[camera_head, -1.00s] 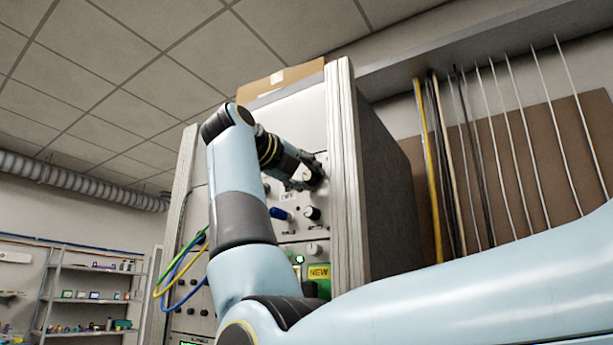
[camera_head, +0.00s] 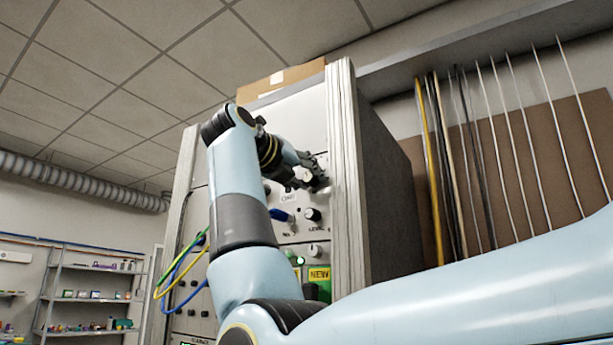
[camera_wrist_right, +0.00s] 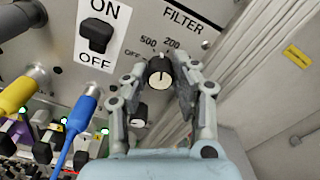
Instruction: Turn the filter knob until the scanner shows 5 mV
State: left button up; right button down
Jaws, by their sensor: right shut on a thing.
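The filter knob (camera_wrist_right: 160,72) is black with a pale face and a dark pointer line. It sits below the FILTER label, and the marks 500 and 200 show around it in the right wrist view. My right gripper (camera_wrist_right: 160,77) has its two fingers on either side of the knob and is shut on it. In the head view my right gripper (camera_head: 312,175) is at the upper part of the rack panel and hides most of the knob. No readout of 5 mV can be read. My left gripper is not in view.
An ON/OFF switch (camera_wrist_right: 97,36) sits left of the knob, with blue (camera_wrist_right: 82,115) and yellow (camera_wrist_right: 20,95) plugs below it. Another knob (camera_head: 312,214) is lower on the panel. The rack's upright edge (camera_head: 345,180) stands close on the right.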

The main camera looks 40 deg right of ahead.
jog(key=shift+m, duration=1.6)
jog(key=c, duration=1.3)
grip_release()
jog(key=shift+c, duration=0.2)
jog(key=shift+a, duration=0.25)
jog(key=v, duration=0.7)
jog(key=shift+d, duration=0.1)
